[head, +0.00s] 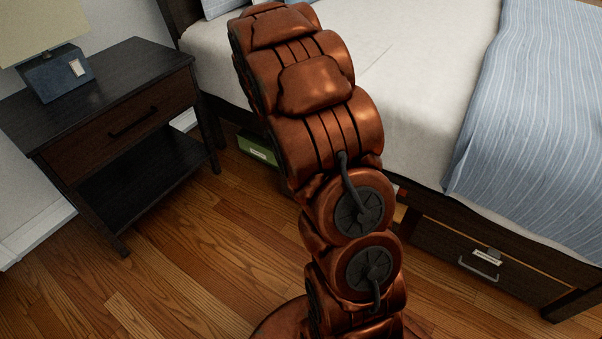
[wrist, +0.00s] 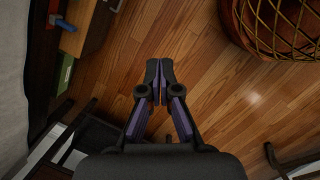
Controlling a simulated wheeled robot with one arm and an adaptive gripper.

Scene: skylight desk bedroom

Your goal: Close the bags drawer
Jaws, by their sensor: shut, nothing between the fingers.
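My gripper (wrist: 159,72) shows in the wrist view with its fingertips together, nothing between them, above the wood floor. In the head view my arm hides it and part of the bed's side. A drawer (head: 455,262) with a metal handle (head: 478,268) and a small label (head: 488,257) sits low in the bed frame at the right. The label is too small to read, so I cannot tell whether it is the bags drawer. In the wrist view, a light wooden panel (wrist: 92,28) stands at upper left, beside a blue item (wrist: 61,22); it may be part of an open drawer.
A dark nightstand (head: 108,75) with a lamp stands at the left in the head view. A green box (head: 257,149) lies under the bed (head: 410,120). Wood floor between is clear.

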